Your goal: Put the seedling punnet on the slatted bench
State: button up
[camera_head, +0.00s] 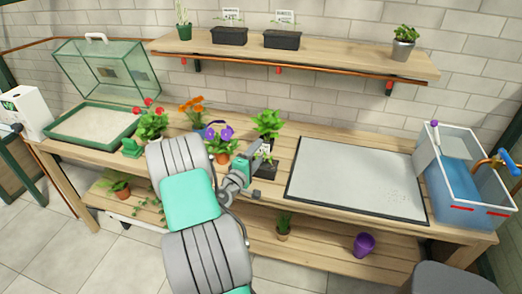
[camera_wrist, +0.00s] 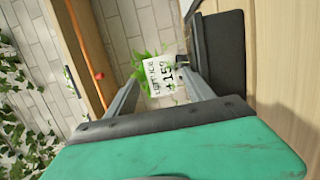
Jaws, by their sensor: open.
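A small black seedling punnet (camera_head: 266,170) with green leaves and a white label stands on the wooden bench (camera_head: 250,200), left of the grey mat. My gripper (camera_head: 238,180) is just left of it and partly hides it. In the wrist view, green leaves and a white lettuce label (camera_wrist: 161,77) show between my open fingers (camera_wrist: 160,88), which do not visibly grip anything. A dark panel (camera_wrist: 222,60) lies beside the right finger; I cannot tell for certain whether it is the punnet.
Potted flowers (camera_head: 220,150) and a leafy plant (camera_head: 267,122) stand close to my gripper. A grey mat (camera_head: 350,180) and a water tank (camera_head: 460,190) are to the right. The wall shelf (camera_head: 340,62) holds two black punnets (camera_head: 229,35). Pots stand on the lower shelf.

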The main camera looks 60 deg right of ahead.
jog(key=w+a+f+m+t+y+b, duration=0.1)
jog(key=w+a+y, duration=0.3)
jog(key=a, duration=0.6)
jog(key=w+a+f+m+t+y+b, duration=0.1)
jog(key=w+a+m+y, duration=0.15)
jog(key=a, duration=0.75)
jog(key=w+a+f+m+t+y, duration=0.15)
jog(key=w+a+y, duration=0.3)
jog(key=a, duration=0.55)
jog(key=s+a+r+n+y, duration=0.2)
jog(key=a+y, duration=0.1)
jog(key=a, duration=0.9)
jog(key=s+a+r+n+y, duration=0.2)
jog(key=a+n+y, duration=0.1)
jog(key=a, duration=0.9)
jog(key=shift+s+a+n+y, duration=0.2)
jog(key=shift+s+n+y, duration=0.1)
jog(key=shift+y, duration=0.2)
